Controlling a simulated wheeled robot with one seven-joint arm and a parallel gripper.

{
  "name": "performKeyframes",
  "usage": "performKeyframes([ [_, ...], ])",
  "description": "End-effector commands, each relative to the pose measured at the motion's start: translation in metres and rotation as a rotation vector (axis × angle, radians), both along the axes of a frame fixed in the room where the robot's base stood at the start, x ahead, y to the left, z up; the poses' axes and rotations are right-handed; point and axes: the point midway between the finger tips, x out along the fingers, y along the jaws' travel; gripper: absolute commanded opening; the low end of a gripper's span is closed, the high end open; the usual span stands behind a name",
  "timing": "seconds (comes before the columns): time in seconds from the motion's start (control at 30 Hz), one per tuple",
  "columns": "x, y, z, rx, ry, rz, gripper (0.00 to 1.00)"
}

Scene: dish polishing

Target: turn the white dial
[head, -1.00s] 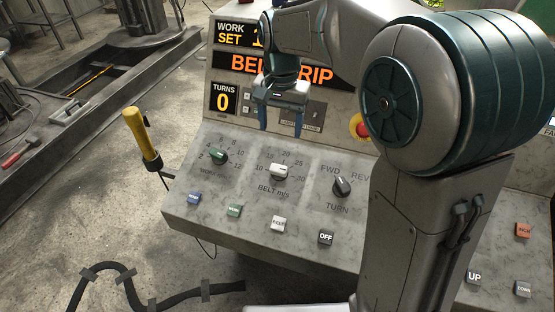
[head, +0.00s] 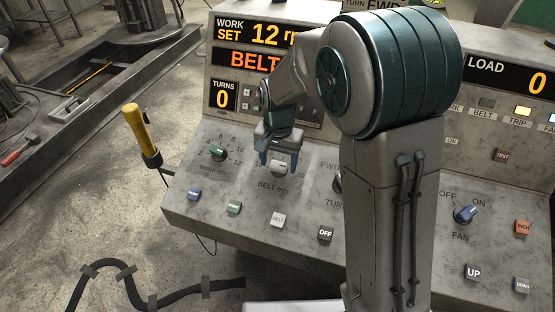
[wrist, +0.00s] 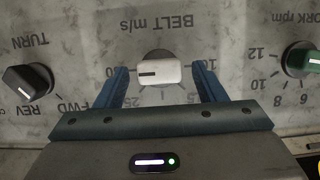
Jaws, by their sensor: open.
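The white dial (head: 279,168), labelled BELT m/s, sits on the sloped grey console in the middle of its scale. In the wrist view the white dial (wrist: 158,73) lies between the two blue fingers of my gripper (wrist: 160,85), with a gap on each side. My gripper (head: 278,161) is open and around or just above the dial; the exact height is hard to tell. In the head view the fingers partly hide the dial and its scale.
The green dial (head: 218,153) stands left of the white one. The black FWD/REV dial (wrist: 28,82) is on its other side, mostly behind my arm in the head view. Push buttons such as OFF (head: 325,234) line the front. A yellow-handled lever (head: 140,130) stands at the left.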

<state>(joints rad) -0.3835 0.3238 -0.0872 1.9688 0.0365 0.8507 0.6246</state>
Motion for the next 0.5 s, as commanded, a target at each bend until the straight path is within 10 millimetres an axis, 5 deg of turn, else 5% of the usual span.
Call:
performKeyframes([
  [0.27, 0.0002, -0.0003, -0.001, 0.0, 0.0, -0.001, 0.61],
  [0.4, 0.0002, -0.0002, -0.0008, 0.0, 0.0, -0.001, 0.22],
  [0.5, 0.0002, 0.0035, -0.0008, 0.0, 0.0, 0.001, 0.19],
])
